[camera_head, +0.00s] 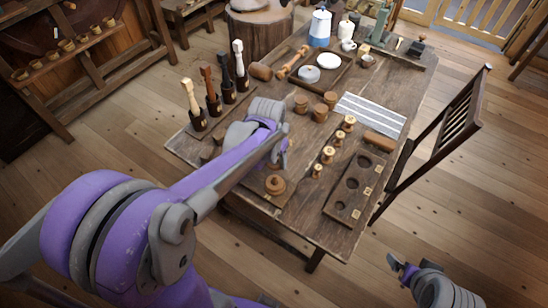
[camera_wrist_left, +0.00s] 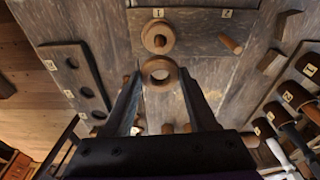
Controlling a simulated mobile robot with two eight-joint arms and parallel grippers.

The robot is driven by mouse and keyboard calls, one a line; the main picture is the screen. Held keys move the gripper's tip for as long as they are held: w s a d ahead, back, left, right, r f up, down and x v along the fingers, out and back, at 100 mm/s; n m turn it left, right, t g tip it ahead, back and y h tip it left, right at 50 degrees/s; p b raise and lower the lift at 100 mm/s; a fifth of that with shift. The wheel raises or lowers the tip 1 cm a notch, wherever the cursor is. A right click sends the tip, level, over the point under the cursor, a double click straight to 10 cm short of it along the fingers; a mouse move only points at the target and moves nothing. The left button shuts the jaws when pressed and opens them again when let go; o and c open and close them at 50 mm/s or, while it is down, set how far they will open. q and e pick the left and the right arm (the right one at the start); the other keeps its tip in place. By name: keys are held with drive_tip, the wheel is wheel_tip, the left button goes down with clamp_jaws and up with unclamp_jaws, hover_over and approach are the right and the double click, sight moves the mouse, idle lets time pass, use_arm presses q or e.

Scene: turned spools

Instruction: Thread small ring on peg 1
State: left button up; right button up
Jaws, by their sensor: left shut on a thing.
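The peg board (camera_wrist_left: 195,22) has two pegs by labels 1 and 2 in the left wrist view. Peg 1 (camera_wrist_left: 160,40) stands up through a wooden ring (camera_wrist_left: 147,35) that lies around its foot. Peg 2 (camera_wrist_left: 231,44) is bare. My left gripper (camera_wrist_left: 161,76) is shut on the small ring (camera_wrist_left: 160,84), a light brown ring with an open hole. The ring is apart from peg 1, just below it in that view. In the head view my left gripper (camera_head: 281,158) hides part of the board (camera_head: 268,197). My right gripper (camera_head: 400,267) is open and empty, beyond the table's front right.
A dark board with round holes (camera_head: 335,208) lies to the right, with several small spools (camera_head: 327,155) beside it. Upright handled tools (camera_head: 213,102) stand at the left edge. A chair (camera_head: 440,130) stands at the right.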

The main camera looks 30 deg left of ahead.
sight(275, 176)
use_arm(q)
drive_tip(key=shift+s+f+b, duration=0.1)
drive_tip(key=shift+f+b, duration=1.25)
drive_tip(key=shift+f, duration=1.4)
use_arm(e)
drive_tip(key=f, duration=0.1)
drive_tip(key=s+f, duration=0.1)
drive_tip(key=f, duration=0.1)
drive_tip(key=s+f, duration=0.1)
drive_tip(key=shift+f, duration=0.15)
drive_tip(key=shift+f, duration=0.15)
use_arm(q)
drive_tip(key=shift+f, duration=0.15)
use_arm(e)
drive_tip(key=shift+f, duration=0.1)
use_arm(q)
drive_tip(key=shift+f+b, duration=0.35)
drive_tip(key=shift+b, duration=0.1)
use_arm(e)
drive_tip(key=shift+s+f, duration=0.1)
drive_tip(key=shift+f, duration=0.2)
use_arm(q)
drive_tip(key=shift+f+b, duration=0.9)
drive_tip(key=shift+f, duration=0.35)
use_arm(e)
drive_tip(key=shift+s+f+g, duration=0.15)
drive_tip(key=shift+s+f, duration=0.05)
drive_tip(key=shift+f, duration=0.35)
drive_tip(key=shift+s+f+g, duration=0.15)
drive_tip(key=shift+f, duration=0.4)
